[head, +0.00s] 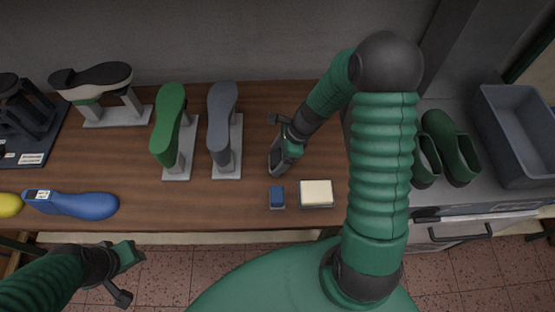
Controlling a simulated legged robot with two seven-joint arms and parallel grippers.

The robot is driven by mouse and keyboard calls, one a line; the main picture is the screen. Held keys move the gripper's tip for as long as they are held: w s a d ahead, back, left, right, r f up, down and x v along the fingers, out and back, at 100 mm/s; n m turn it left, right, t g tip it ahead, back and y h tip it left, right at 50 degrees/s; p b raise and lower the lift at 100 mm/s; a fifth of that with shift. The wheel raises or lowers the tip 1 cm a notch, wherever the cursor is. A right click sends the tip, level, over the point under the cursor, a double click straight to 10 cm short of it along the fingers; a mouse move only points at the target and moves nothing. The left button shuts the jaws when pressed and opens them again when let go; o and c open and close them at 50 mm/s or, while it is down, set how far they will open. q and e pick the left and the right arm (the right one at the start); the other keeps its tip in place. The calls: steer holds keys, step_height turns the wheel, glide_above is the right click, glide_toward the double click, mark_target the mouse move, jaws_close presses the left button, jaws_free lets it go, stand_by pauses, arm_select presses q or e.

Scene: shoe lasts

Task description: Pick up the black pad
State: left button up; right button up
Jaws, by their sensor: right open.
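I see no pad that is clearly black. A small dark blue pad-like block (277,196) with a grey lower edge lies near the front edge of the wooden table, left of a cream block (316,192). My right gripper (277,146) is open and empty, above the table just behind the blue block and apart from it. My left gripper (131,276) is open and empty, in front of the table at the lower left, over the tiled floor.
Green (168,124) and grey (221,122) shoe lasts stand on grey stands left of my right gripper. A black-soled last (92,76) stands further left. A blue last (78,205) lies at the front left. Green clogs (450,147) and a grey bin (519,130) are right.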

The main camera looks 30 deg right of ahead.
mark_target(276, 157)
steer(key=shift+a+r, duration=0.15)
steer(key=shift+a, duration=0.2)
steer(key=shift+c, duration=0.2)
steer(key=shift+a, duration=0.25)
steer(key=c, duration=1)
steer(key=shift+s+d, duration=0.1)
steer(key=shift+d, duration=0.15)
steer(key=c, duration=0.4)
step_height(276, 157, up, 9)
steer(key=shift+r+p, duration=0.2)
steer(key=shift+p, duration=0.45)
steer(key=shift+r, duration=0.3)
arm_select(q)
steer(key=shift+a+r, duration=0.4)
steer(key=shift+r, duration=0.25)
